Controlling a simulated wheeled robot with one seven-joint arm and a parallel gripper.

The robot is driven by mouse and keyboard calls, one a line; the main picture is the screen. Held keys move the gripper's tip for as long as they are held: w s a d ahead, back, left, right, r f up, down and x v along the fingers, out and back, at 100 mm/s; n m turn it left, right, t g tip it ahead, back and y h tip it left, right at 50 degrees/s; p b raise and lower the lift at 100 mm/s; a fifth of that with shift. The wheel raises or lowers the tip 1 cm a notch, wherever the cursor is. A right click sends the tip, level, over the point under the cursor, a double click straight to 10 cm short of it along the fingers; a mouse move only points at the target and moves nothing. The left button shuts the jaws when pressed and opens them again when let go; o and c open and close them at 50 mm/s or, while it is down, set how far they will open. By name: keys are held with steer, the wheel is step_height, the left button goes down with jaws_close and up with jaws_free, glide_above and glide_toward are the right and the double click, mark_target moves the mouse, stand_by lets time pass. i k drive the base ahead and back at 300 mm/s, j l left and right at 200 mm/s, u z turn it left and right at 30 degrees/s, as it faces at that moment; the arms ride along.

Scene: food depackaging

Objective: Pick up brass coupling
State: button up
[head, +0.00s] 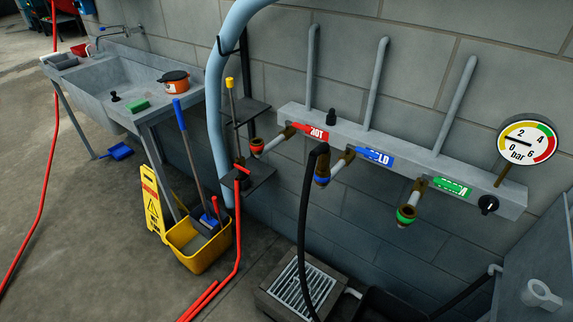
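Several brass fittings sit on the outlets of a grey wall manifold (480,197). The left one, with a red ring (257,146), is at the red "HOT" tag. The middle one, a brass coupling with a blue ring (322,172), is at the blue tag, where a black hose (304,220) arches up to it and hangs down. The right one, with a green ring (405,215), is at the green tag. I cannot tell which fitting is the named coupling. My gripper is not in view.
A pressure gauge (527,142) stands at the manifold's right end. A floor drain box (270,293) lies below. A yellow mop bucket (199,255), a red hose (238,225) and a sink (130,90) are to the left. A grey panel (530,255) stands at lower right. Floor at lower left is mostly open.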

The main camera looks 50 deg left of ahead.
mark_target(322, 152)
steer(key=u, duration=1.75)
